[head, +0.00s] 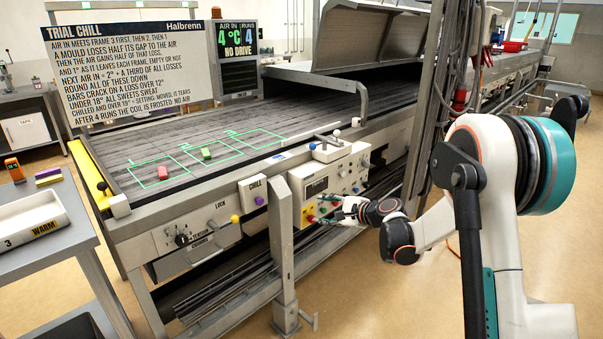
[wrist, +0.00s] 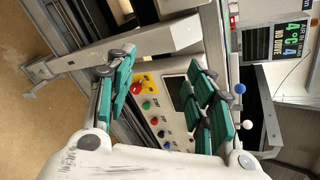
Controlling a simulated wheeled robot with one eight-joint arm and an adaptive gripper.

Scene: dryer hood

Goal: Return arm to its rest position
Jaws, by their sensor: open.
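My white and black arm (head: 500,210) reaches from the right toward the front of the long conveyor machine (head: 340,120). My gripper (head: 322,212) is at the machine's control panel (head: 346,172), by its lower buttons. In the wrist view my gripper (wrist: 163,95) has its green-padded fingers wide apart with nothing held between them. A red knob on a yellow plate (wrist: 138,88) and several coloured buttons show between the fingers. The head view does not show clearly whether a fingertip touches the panel.
A grey post (head: 282,250) stands left of my gripper. A vertical column (head: 425,100) rises beside my forearm. The belt bears a red bar (head: 163,172) and a green bar (head: 206,153) in green outlines. A white tray (head: 30,218) lies on the left table. Floor shows at lower centre.

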